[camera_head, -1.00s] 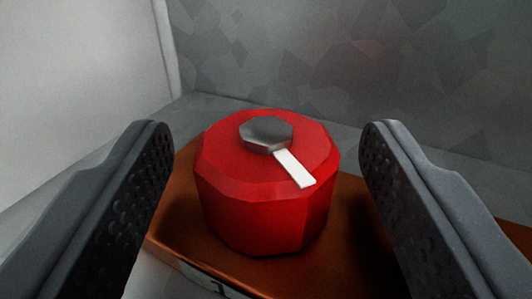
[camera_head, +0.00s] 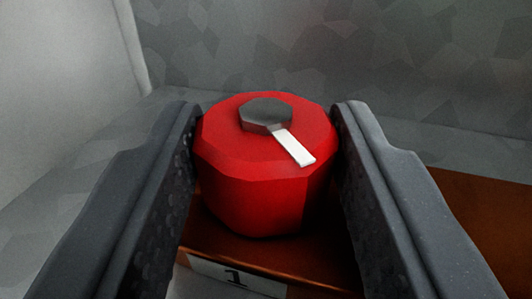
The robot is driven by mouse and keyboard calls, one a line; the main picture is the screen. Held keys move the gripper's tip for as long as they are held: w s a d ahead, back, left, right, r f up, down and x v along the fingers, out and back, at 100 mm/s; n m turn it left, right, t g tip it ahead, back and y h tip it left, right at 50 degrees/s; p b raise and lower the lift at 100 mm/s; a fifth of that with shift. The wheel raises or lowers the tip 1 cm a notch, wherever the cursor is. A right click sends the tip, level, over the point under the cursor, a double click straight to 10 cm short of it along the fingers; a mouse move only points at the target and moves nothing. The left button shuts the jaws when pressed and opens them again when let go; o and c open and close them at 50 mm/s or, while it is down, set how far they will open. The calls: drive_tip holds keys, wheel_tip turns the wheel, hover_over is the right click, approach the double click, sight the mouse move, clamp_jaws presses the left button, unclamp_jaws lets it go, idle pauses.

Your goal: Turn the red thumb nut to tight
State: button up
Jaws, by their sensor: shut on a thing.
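The red thumb nut (camera_head: 265,185) is a faceted red knob in the middle of the head camera view. It has a dark grey hex cap (camera_head: 266,114) on top and a white pointer strip (camera_head: 294,148) that runs from the cap toward the lower right. The nut sits upright on an orange-brown base (camera_head: 290,262). My gripper (camera_head: 265,130) is shut on the nut, with one dark finger against its left side and one against its right side. The nut's far side is hidden.
A white label with a "1" (camera_head: 236,277) is on the front edge of the base. A grey patterned wall (camera_head: 350,60) stands behind the nut, and a pale panel (camera_head: 65,80) rises at the left. The base extends to the right.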

drive_tip(key=h+p, duration=0.1)
drive_tip(key=m+h+p, duration=0.1)
drive_tip(key=p, duration=0.1)
drive_tip(key=m+h+p, duration=0.1)
drive_tip(key=shift+a+r+g+h, duration=0.3)
drive_tip(key=shift+a, duration=0.05)
drive_tip(key=m+g+h+p, duration=0.1)
drive_tip(key=m+h+p, duration=0.1)
drive_tip(key=shift+w+f+h, duration=0.1)
drive_tip(key=shift+f+h, duration=0.05)
drive_tip(key=shift+h, duration=0.25)
drive_tip(key=shift+w+f+m+g+h, duration=0.15)
drive_tip(key=shift+m+g+h, duration=0.75)
drive_tip(key=shift+m+h, duration=0.55)
drive_tip(key=shift+a+m+g+h+b, duration=0.15)
drive_tip(key=shift+m+g+h+b, duration=0.5)
drive_tip(key=shift+m+g+h, duration=0.5)
drive_tip(key=shift+r+h, duration=0.25)
drive_tip(key=shift+h, duration=0.05)
drive_tip(key=o, duration=1)
drive_tip(key=shift+f, duration=0.1)
